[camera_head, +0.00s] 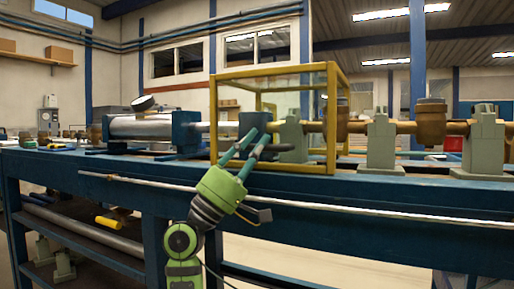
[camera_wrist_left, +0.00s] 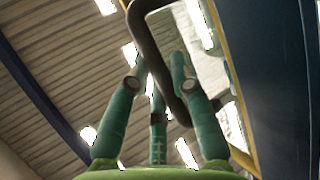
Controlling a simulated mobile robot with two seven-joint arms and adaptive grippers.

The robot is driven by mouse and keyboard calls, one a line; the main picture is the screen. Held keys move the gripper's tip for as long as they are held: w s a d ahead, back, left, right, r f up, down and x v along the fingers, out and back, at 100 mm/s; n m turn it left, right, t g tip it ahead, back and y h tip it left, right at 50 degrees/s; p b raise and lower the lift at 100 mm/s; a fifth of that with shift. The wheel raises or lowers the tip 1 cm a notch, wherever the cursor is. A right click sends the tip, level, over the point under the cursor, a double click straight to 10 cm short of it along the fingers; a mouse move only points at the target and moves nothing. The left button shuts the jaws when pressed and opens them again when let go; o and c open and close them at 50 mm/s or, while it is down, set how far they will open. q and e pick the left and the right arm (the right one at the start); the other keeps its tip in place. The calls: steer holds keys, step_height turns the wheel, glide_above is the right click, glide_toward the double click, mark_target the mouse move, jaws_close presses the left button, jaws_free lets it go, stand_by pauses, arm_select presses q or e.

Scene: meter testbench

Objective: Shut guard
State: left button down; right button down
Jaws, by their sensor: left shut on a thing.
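The guard (camera_head: 213,125) is a yellow-framed box with clear panels, standing over the pipe line on the blue bench. I cannot tell from these views whether it is fully down. My left gripper (camera_head: 259,138) reaches up from below the bench front to the guard's front side. In the left wrist view the green fingers of this gripper (camera_wrist_left: 158,80) are closed around a dark looped handle (camera_wrist_left: 143,35). A yellow edge (camera_wrist_left: 246,135) of the guard runs along the right there. My right gripper is not in view.
The blue bench (camera_head: 400,200) spans the view, with a pale rod (camera_head: 340,207) along its front. A silver cylinder (camera_head: 140,126) lies left of the guard. Green supports (camera_head: 381,143) and brass pipe parts stand to the right. A yellow-handled tool (camera_head: 107,222) lies on the lower shelf.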

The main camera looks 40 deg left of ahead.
arm_select(q)
steer(key=shift+d+f+g+h, duration=0.25)
steer(key=shift+f+g+h, duration=0.15)
steer(key=shift+f, duration=0.1)
steer(key=c, duration=1.3)
jaws_free()
steer(key=shift+c, duration=0.2)
steer(key=shift+s+a, duration=0.1)
steer(key=shift+a, duration=0.1)
steer(key=v, duration=1.2)
steer(key=shift+s, duration=0.1)
